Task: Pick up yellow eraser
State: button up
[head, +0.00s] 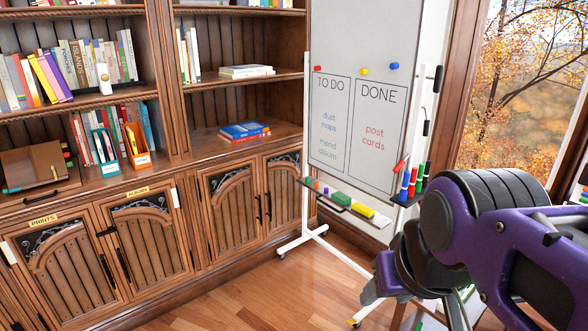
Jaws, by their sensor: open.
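A yellow eraser (363,211) lies on the tray of the whiteboard (352,208), just right of a green block (341,199). It looks clear of my arm in the picture. My gripper (378,288) is low in the view, below the tray and apart from the eraser. It is open, and I see nothing held in it. My purple arm and dark wrist hide much of the lower right, including part of the gripper.
The white whiteboard stand (305,235) rests on the wood floor. A holder of several markers (410,190) projects right of the tray near my arm. Bookshelves (170,100) with cabinets fill the left, and a window (520,90) is at right. Floor in front of the cabinets (250,290) is clear.

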aim_at(365, 211)
jog(key=i+j+u, duration=0.15)
jog(key=i+u, duration=0.2)
jog(key=i, duration=0.15)
jog(key=i+u, duration=0.35)
jog(key=i, duration=0.15)
jog(key=i+j, duration=0.1)
jog(key=i, duration=1)
jog(key=i+z, duration=0.2)
jog(key=z, duration=0.15)
jog(key=i+j+z, duration=0.1)
jog(key=i+z, duration=0.15)
jog(key=z, duration=0.15)
jog(key=i+j+z, duration=0.1)
jog(key=z, duration=0.25)
jog(key=i+j+z, duration=0.1)
jog(key=i+z, duration=0.2)
jog(key=z, duration=0.2)
jog(key=i+j+z, duration=0.25)
jog(key=z, duration=0.25)
jog(key=i, duration=0.05)
